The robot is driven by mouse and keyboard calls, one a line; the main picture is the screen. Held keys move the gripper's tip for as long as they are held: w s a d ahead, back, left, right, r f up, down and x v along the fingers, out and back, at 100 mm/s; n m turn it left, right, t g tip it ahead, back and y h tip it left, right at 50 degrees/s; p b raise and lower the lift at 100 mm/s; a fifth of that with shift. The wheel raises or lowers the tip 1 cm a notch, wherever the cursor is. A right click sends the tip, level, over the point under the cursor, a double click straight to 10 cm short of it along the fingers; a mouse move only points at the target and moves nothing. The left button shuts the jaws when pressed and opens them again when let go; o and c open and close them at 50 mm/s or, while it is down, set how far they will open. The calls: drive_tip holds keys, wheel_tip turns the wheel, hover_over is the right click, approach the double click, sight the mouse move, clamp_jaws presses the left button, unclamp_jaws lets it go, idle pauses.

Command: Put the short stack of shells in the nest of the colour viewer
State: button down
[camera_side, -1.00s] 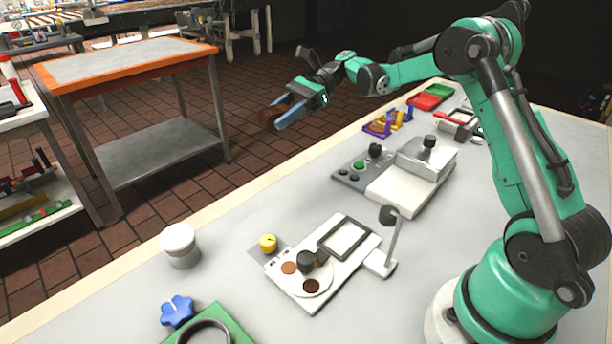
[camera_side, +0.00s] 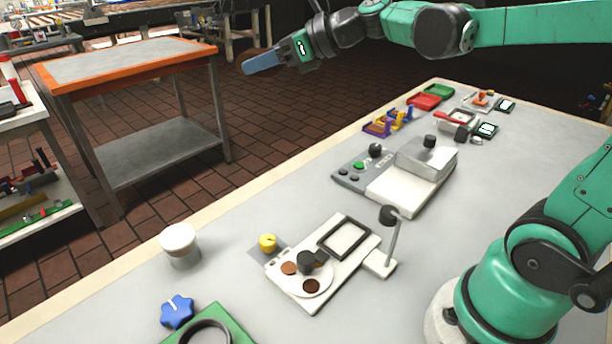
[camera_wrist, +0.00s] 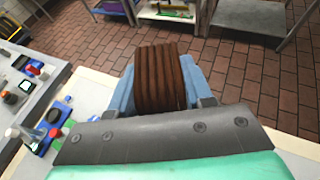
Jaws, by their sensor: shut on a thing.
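My gripper (camera_side: 262,62) is high over the floor beyond the far-left edge of the workbench in the side view. In the wrist view my gripper (camera_wrist: 165,85) is shut on a brown, ridged stack of shells (camera_wrist: 160,75), held between its blue fingers. The side view does not show the stack clearly. A white device with a round plate of brown discs and a square dark frame (camera_side: 343,237) stands on the bench and looks like the colour viewer; I cannot be sure. The held stack is well away from it.
A lidded white machine (camera_side: 410,187) stands behind the disc device. A white-topped cup (camera_side: 180,245), a yellow knob (camera_side: 267,243), a blue star knob (camera_side: 177,311) and a green plate (camera_side: 235,325) are nearer. Red and green trays (camera_side: 424,102) lie far back.

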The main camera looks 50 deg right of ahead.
sight(285, 193)
drive_tip(key=shift+s+d+r+m+t+h, duration=0.1)
drive_tip(key=shift+s+r+m+t+h, duration=0.2)
drive_tip(key=shift+s+m+h, duration=0.25)
drive_tip(key=shift+s+d+r+m+t+h, duration=0.1)
drive_tip(key=shift+s+r+m+t+h, duration=0.15)
drive_tip(key=shift+s+m+h, duration=0.3)
drive_tip(key=shift+w, duration=0.15)
drive_tip(key=shift+w+f+n+g+y, duration=0.2)
drive_tip(key=shift+w+n+g+y, duration=0.1)
drive_tip(key=shift+w+n, duration=0.15)
drive_tip(key=w+n+g+y, duration=0.1)
drive_tip(key=w+f+n+y, duration=0.1)
drive_tip(key=n+y, duration=0.1)
drive_tip(key=w+f+n+g+y, duration=0.1)
drive_tip(key=shift+w+d+f+n+g+y, duration=0.1)
drive_tip(key=shift+f+n+g+y, duration=0.15)
drive_tip(key=shift+g+y, duration=0.1)
drive_tip(key=d+f+n+g+y, duration=0.3)
drive_tip(key=f+n+g+y, duration=0.1)
drive_tip(key=n+g, duration=0.3)
drive_tip(key=shift+s+d+f, duration=0.2)
drive_tip(key=shift+d+f, duration=0.1)
drive_tip(key=shift+f, duration=0.15)
wheel_tip(285, 193, down, 20)
drive_tip(key=shift+r, duration=0.2)
drive_tip(key=shift+f, duration=0.2)
